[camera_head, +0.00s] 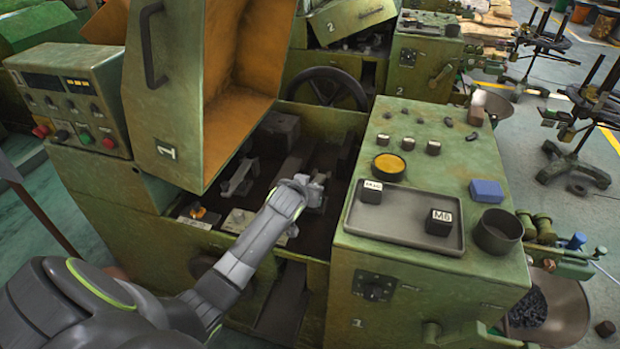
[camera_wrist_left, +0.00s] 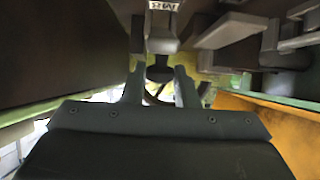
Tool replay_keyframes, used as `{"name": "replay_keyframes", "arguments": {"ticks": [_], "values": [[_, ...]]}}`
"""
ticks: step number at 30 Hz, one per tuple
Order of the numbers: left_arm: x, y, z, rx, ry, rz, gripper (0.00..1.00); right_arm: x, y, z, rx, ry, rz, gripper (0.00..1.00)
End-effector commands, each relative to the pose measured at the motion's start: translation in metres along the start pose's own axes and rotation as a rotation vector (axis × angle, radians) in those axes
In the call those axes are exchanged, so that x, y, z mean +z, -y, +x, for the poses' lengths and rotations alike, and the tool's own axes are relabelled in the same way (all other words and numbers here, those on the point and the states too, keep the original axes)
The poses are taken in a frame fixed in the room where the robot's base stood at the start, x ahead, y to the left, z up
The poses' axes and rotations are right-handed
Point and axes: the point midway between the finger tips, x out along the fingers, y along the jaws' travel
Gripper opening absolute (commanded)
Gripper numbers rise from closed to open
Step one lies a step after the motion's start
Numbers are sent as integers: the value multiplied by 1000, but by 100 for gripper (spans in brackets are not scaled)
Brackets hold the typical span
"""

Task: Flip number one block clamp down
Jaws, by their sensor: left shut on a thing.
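The green machine marked 1 (camera_head: 167,152) has its tall cover raised, showing an orange inside and an open dark bay. My left arm reaches into this bay. My left gripper (camera_head: 316,186) is beside the grey metal parts there, and the arm hides some of them. In the left wrist view my left gripper (camera_wrist_left: 160,92) has its fingers around a dark rounded knob (camera_wrist_left: 160,73). The knob is at the end of a grey piece (camera_wrist_left: 161,36), apparently the block clamp, with a white label above it. My right gripper is in neither view.
Right of the bay, a green cabinet top carries a grey tray (camera_head: 388,229) with two small dark labelled blocks, a blue block (camera_head: 486,190) and a dark cup (camera_head: 497,231). A control box (camera_head: 75,100) stands at left. The raised cover overhangs the bay's left side.

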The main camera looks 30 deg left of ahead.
Motion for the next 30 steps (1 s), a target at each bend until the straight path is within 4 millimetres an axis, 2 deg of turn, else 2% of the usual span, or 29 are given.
{"name": "replay_keyframes", "arguments": {"ticks": [1, 3, 12, 19, 30], "values": [[17, 0, 4, 1, -43, 2, 0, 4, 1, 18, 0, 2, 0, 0], [26, 0, 5, 0, -101, 3, 0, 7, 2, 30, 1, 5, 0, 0], [53, 0, 9, 1, -261, 2, 0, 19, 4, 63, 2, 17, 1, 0], [67, 0, 12, -1, -249, 0, 0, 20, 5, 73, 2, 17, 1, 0], [71, 1, 13, -2, -241, -2, 0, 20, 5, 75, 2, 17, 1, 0]]}}
